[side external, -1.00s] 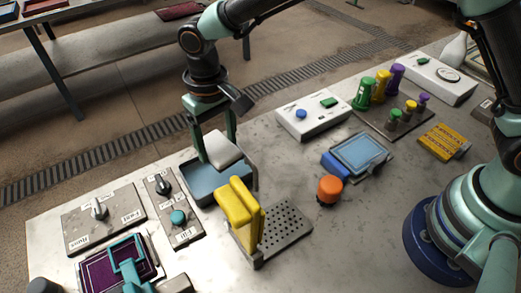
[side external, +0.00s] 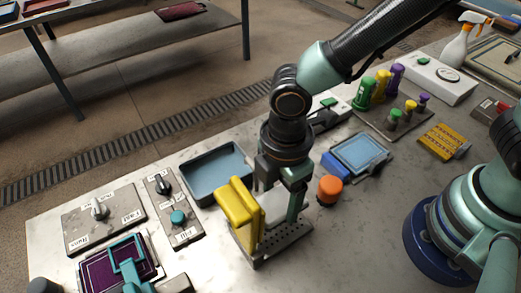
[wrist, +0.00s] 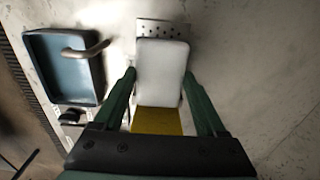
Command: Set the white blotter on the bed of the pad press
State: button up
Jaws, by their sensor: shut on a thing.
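The white blotter (side external: 272,208) is held between the fingers of my gripper (side external: 279,212). In the wrist view the blotter (wrist: 162,66) sits flat-looking between the fingertips (wrist: 160,76), both on its sides. The pad press has a yellow upright part (side external: 237,203) and a grey perforated bed (side external: 292,237). The blotter is over the bed, beside the yellow part. In the wrist view the bed's holes (wrist: 160,28) show past the blotter's far end and the yellow part (wrist: 157,121) past its near end. I cannot tell whether the blotter touches the bed.
An orange knob (side external: 330,189) and a blue-framed pad (side external: 360,153) stand to the right. Switch panels (side external: 104,217) lie at the left.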

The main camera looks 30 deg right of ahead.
jog(key=shift+f, duration=2.8)
jog(key=shift+f, duration=0.65)
jog(key=o, duration=1.2)
notch_tip(320, 180, up, 12)
jog(key=shift+r, duration=0.1)
